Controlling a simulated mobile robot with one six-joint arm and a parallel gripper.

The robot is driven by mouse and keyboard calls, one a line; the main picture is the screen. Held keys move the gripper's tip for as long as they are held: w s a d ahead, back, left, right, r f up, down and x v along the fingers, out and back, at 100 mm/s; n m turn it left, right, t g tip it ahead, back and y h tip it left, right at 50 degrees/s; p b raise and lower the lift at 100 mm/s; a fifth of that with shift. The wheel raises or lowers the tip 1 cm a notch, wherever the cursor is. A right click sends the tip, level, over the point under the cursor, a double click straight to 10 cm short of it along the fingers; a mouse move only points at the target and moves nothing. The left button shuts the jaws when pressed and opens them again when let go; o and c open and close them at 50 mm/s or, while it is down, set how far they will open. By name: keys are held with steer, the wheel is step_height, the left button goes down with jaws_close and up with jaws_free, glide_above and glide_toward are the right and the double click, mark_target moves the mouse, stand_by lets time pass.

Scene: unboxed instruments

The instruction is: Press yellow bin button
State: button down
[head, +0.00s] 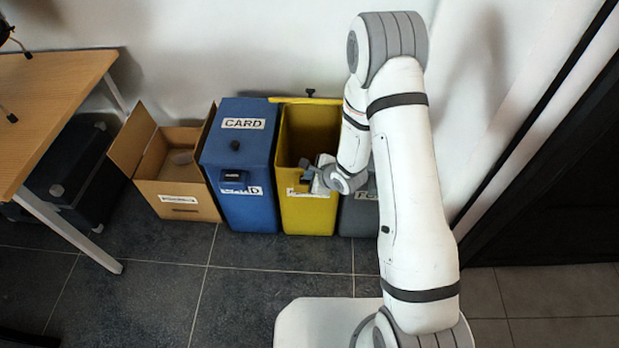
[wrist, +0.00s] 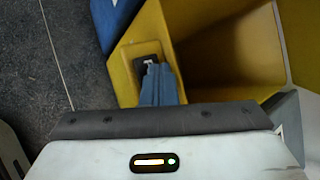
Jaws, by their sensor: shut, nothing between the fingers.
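The yellow bin (head: 308,214) stands against the wall between a blue bin and a grey bin. Its top is open and its lid (head: 328,101) is raised at the back, with a black knob on it. In the wrist view the bin (wrist: 225,45) shows its empty-looking inside and a yellow button housing with a dark button (wrist: 146,60) on its front. My gripper (head: 308,170) is at the upper front of the bin. Its blue fingers (wrist: 160,84) are shut with nothing between them, and the tips are at the button, partly covering it. I cannot tell whether they touch.
The blue bin (head: 245,160), marked CARD, is shut, close on the left. The grey bin (head: 358,213) on the right is partly hidden by my arm. An open cardboard box (head: 190,212) and a wooden table (head: 50,90) stand further left. The floor in front is clear.

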steer(key=shift+r+p, duration=0.6)
steer(key=shift+r, duration=0.05)
step_height(320, 180, up, 5)
steer(key=p, duration=0.5)
stand_by(0.6)
